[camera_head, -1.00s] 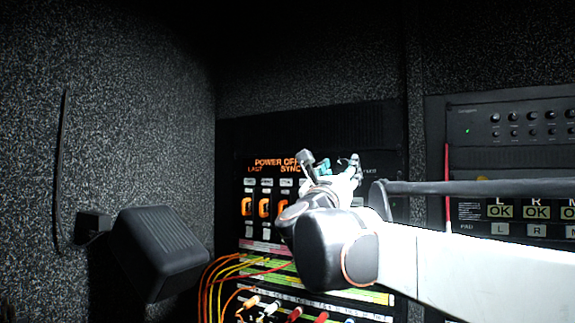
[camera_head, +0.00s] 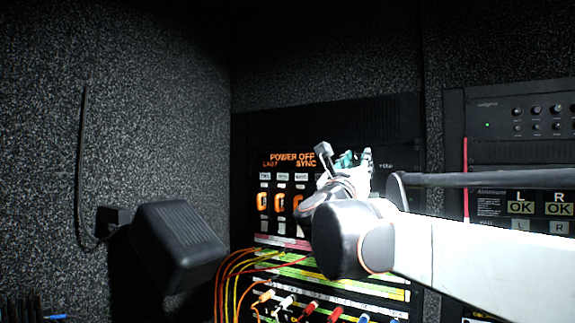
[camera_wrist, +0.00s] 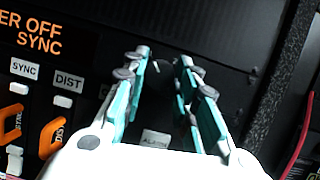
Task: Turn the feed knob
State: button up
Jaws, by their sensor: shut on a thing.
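The black panel of the rack (camera_head: 400,130) faces me, with orange POWER OFF, LAST and SYNC lettering on its left. My gripper (camera_head: 356,158) is at the panel, just right of this lettering. In the wrist view its two teal-lined fingers (camera_wrist: 164,62) stand apart and are closed on the dark feed knob (camera_wrist: 157,82). The knob is black against black, and only a small pale mark shows clearly between the fingertips. Its outline and exact angle cannot be made out. In the head view my gripper hides the knob.
Orange switches (camera_wrist: 52,137) sit left of the gripper. Colored cables (camera_head: 232,285) hang from the patch rows below. A dark box (camera_head: 180,245) juts from the left wall. Another rack (camera_head: 515,125) stands right, with a red cable (camera_wrist: 302,135) nearby.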

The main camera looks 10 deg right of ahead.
jog(key=shift+m, duration=0.3)
jog(key=m+g+h, duration=0.1)
jog(key=m, duration=0.1)
jog(key=m+g+h, duration=0.1)
jog(key=m, duration=0.2)
jog(key=shift+w+a+b, duration=0.1)
jog(key=shift+w+b, duration=0.1)
jog(key=shift+b, duration=0.2)
jog(key=m+g, duration=0.1)
jog(key=m, duration=0.1)
jog(key=m+g+h, duration=0.1)
jog(key=m, duration=0.2)
jog(key=shift+w+a+m+g, duration=0.1)
jog(key=shift+m+g, duration=0.2)
jog(key=shift+g, duration=0.1)
jog(key=m+g, duration=0.2)
jog(key=m, duration=0.2)
jog(key=shift+r+m+p, duration=0.15)
jog(key=shift+m+p, duration=0.15)
jog(key=shift+m, duration=0.1)
jog(key=m+g+p, duration=0.1)
jog(key=m+g, duration=0.1)
jog(key=m, duration=0.3)
jog(key=shift+w+a, duration=0.1)
jog(key=o, duration=1)
jog(key=shift+o, duration=0.2)
